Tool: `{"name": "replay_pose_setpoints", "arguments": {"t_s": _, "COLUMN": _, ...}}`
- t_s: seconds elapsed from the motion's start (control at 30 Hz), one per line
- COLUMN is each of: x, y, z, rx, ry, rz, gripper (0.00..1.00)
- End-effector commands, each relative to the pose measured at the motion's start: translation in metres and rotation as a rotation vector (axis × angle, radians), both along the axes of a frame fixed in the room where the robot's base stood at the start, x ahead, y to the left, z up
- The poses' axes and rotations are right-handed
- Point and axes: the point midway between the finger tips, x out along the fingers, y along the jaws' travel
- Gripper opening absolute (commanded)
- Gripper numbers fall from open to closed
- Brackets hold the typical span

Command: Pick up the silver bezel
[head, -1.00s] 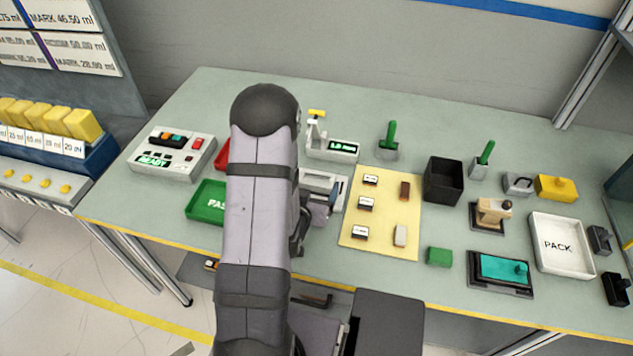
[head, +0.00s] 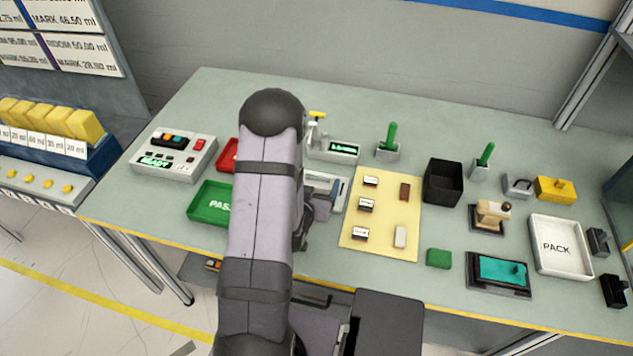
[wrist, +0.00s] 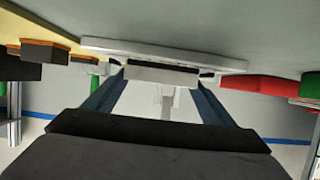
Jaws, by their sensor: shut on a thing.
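The silver bezel (wrist: 160,74) shows in the wrist view as a pale, narrow block between the two blue-grey fingers of my gripper (wrist: 160,88). The gripper is shut on it. A dark strip and a wider pale slab (wrist: 120,46) lie just beyond it; I cannot tell whether the bezel touches the slab. In the head view, my gripper (head: 320,204) is low over the pale frame-like fixture (head: 341,192), right of my arm. My arm and gripper hide the bezel there.
A cream mat (head: 383,232) with small parts lies right of my gripper. A green tray (head: 207,203) and a red tray (head: 229,153) are on the left, partly behind my arm. A fixture with a lit display (head: 343,149) stands behind. A black bin (head: 443,182) is farther right.

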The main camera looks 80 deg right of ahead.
Motion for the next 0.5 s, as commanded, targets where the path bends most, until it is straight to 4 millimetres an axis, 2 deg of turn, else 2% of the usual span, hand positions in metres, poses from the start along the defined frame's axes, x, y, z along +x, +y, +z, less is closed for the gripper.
{"name": "replay_pose_setpoints", "arguments": {"t_s": 0.27, "x": 0.000, "y": 0.000, "z": 0.007, "rx": -0.001, "ry": 0.000, "rz": 0.000, "gripper": 0.53}}
{"name": "replay_pose_setpoints", "arguments": {"t_s": 0.5, "x": 0.000, "y": 0.000, "z": 0.027, "rx": -0.004, "ry": -0.001, "rz": 0.000, "gripper": 0.53}}
